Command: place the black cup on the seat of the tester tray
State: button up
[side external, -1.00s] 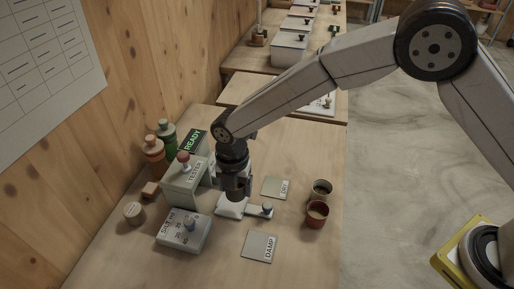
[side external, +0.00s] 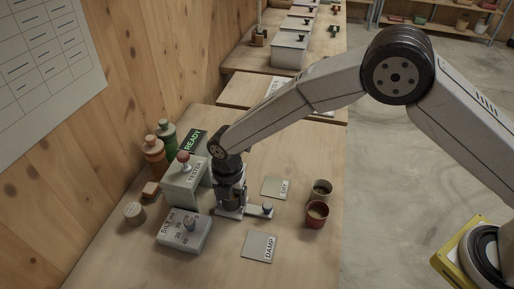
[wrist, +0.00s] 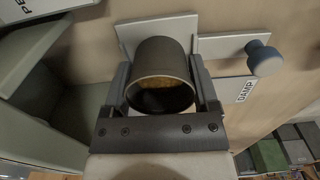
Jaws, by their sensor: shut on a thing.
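The black cup (wrist: 160,62) is held between the two fingers of my gripper (wrist: 162,92), its open mouth toward the wrist camera and brown grainy stuff inside. In the side view my gripper (side external: 230,203) is low over the pale tester tray (side external: 252,211), beside the tester (side external: 184,184). The cup is hard to make out there. In the wrist view the tray plate (wrist: 128,34) shows just beyond the cup, with its bar and blue-grey knob (wrist: 263,58) to the right. The cup hides the seat, so I cannot tell whether its base touches it.
A dark cup (side external: 321,187) and a red cup (side external: 317,214) stand at right. The DRY plate (side external: 275,187) and DAMP plate (side external: 259,247) lie flat nearby. A grey labelled box (side external: 184,231) stands front left. Orange (side external: 154,156) and green (side external: 167,134) bottles stand behind the tester.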

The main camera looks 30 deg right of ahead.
jog(key=shift+f, duration=0.1)
jog(key=o, duration=1.1)
notch_tip(320, 180, up, 12)
jog(key=shift+r, duration=0.15)
dwell(0.6)
